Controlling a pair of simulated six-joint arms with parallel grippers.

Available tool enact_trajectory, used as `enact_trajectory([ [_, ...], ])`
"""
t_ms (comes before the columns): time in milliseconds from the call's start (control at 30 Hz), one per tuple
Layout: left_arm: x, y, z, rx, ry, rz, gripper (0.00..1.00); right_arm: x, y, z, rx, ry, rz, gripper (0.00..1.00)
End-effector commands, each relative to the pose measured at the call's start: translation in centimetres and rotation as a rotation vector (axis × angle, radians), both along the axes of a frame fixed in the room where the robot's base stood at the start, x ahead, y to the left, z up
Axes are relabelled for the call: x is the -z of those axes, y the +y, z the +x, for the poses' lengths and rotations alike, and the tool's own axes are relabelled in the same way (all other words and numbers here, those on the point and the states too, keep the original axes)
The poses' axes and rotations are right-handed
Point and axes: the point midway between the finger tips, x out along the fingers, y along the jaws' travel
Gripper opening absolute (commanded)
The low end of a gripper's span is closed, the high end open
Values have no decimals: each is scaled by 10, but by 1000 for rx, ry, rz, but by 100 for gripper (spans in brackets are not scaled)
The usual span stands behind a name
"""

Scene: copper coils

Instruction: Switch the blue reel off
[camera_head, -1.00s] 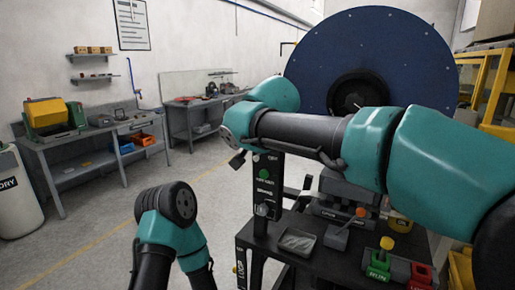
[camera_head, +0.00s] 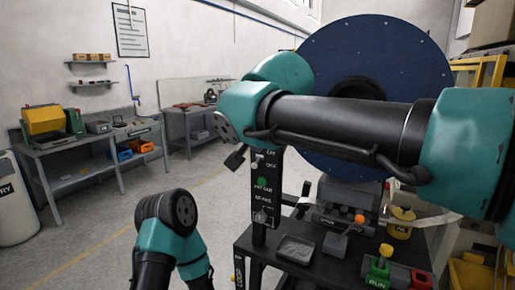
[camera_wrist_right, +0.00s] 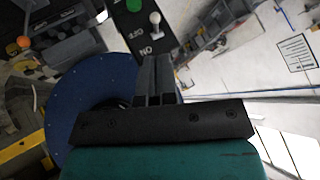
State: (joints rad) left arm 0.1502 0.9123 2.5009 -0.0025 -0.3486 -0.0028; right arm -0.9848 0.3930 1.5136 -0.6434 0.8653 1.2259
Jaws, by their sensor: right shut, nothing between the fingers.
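The big blue reel (camera_head: 345,55) stands behind my right arm, which covers part of it; it also shows in the right wrist view (camera_wrist_right: 75,125). A black upright control panel (camera_head: 259,211) stands in front of it. It bears a green button (camera_head: 262,181) and ON/OFF lettering. In the right wrist view a pale toggle switch (camera_wrist_right: 155,19) sits on the panel beside that lettering. My right gripper (camera_wrist_right: 156,62) is shut and empty, its fingertips just short of the switch in the picture; contact cannot be told. My left gripper is out of view.
A black cart top with a grey tray (camera_head: 296,248), an orange-knobbed lever (camera_head: 359,218) and a green RUN control (camera_head: 379,272) lies below my right arm. A workbench (camera_head: 95,150) stands at the far left. The floor between is clear.

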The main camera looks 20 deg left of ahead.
Motion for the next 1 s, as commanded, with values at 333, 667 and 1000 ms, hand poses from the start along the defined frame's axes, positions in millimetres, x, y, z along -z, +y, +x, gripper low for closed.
enact_trajectory([
  [333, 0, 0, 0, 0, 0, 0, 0, -25, -15, -35, 0, 0, 0, 0],
  [667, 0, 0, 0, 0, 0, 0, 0, -26, -15, -36, 0, 0, 0, 0],
  [1000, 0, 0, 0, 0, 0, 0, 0, 48, -16, -11, -58, 104, -43, 0],
])
